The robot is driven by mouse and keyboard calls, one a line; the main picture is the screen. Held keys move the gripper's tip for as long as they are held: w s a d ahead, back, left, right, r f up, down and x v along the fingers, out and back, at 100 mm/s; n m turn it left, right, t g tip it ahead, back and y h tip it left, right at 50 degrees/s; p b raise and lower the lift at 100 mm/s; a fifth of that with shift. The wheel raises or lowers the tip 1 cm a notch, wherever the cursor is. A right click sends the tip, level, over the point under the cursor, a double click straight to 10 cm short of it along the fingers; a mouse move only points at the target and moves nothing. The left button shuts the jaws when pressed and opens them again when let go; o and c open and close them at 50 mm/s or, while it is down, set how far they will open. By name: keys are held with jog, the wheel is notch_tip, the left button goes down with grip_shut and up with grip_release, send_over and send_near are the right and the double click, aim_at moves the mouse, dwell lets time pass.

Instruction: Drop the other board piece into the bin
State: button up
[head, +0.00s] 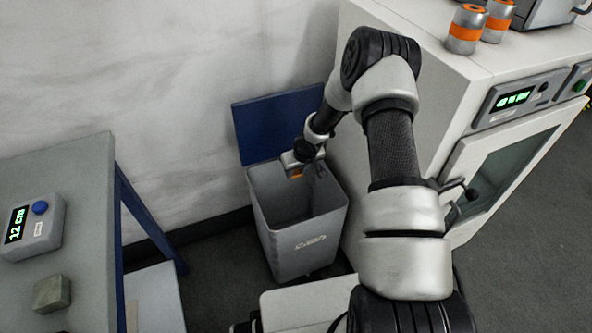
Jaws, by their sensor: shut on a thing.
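The grey bin (311,241) stands on the floor against the side of the white cabinet, with its blue lid (268,125) raised against the wall. My gripper (306,170) is at the bin's back rim, pointing down over the opening. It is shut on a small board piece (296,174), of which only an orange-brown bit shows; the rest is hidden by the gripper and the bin. The dark inside of the bin shows only in part, and I cannot tell what lies in it.
A grey table (85,185) with blue legs stands at left, bearing a display box (33,226) and a small grey-green block (52,293). The white cabinet (437,85) at right has a glass door and handle. Two orange-banded cylinders (466,30) stand on top.

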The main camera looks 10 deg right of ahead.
aim_at(296, 177)
jog(key=shift+f+b, duration=1.5)
jog(key=shift+f, duration=0.85)
jog(key=o, duration=1.1)
jog(key=p+v, duration=0.4)
jog(key=v, duration=1.3)
jog(key=shift+s+r+p, duration=0.1)
jog(key=shift+r+p, duration=0.15)
jog(key=shift+p, duration=0.15)
